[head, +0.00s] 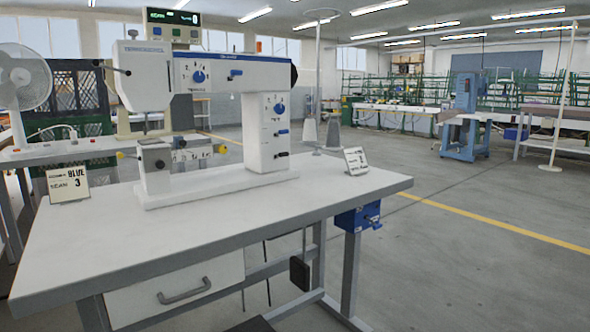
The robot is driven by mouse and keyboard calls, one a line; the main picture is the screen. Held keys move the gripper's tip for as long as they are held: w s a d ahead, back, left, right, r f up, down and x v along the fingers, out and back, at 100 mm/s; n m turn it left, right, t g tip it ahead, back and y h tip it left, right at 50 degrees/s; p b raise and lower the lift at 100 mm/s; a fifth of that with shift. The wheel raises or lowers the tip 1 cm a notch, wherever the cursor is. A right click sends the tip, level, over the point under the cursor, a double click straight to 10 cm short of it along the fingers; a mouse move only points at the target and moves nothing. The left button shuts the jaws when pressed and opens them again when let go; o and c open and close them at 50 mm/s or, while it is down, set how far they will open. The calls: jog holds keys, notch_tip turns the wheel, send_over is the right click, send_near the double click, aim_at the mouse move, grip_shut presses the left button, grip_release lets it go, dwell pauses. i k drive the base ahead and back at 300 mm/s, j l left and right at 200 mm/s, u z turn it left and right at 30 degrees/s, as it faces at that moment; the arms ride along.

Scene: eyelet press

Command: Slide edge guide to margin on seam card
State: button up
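A white sewing-type machine (265,130) stands on the white table (250,228). At its left end, under the head, a small grey block (155,157) sits by a pale bar with dark marks (192,156); this looks like the edge guide and its scale. Yellow knobs show at both sides of it. The guide's exact setting is too small to read. My gripper is not in view.
A control box with a green display (172,26) rises behind the machine. A drawer with a grey handle (183,290) hangs under the table front, and a blue box (358,217) under its right side. The tabletop in front of the machine is bare. Open floor lies right.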

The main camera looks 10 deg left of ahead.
aim_at(179, 142)
jog(key=u, duration=1.3)
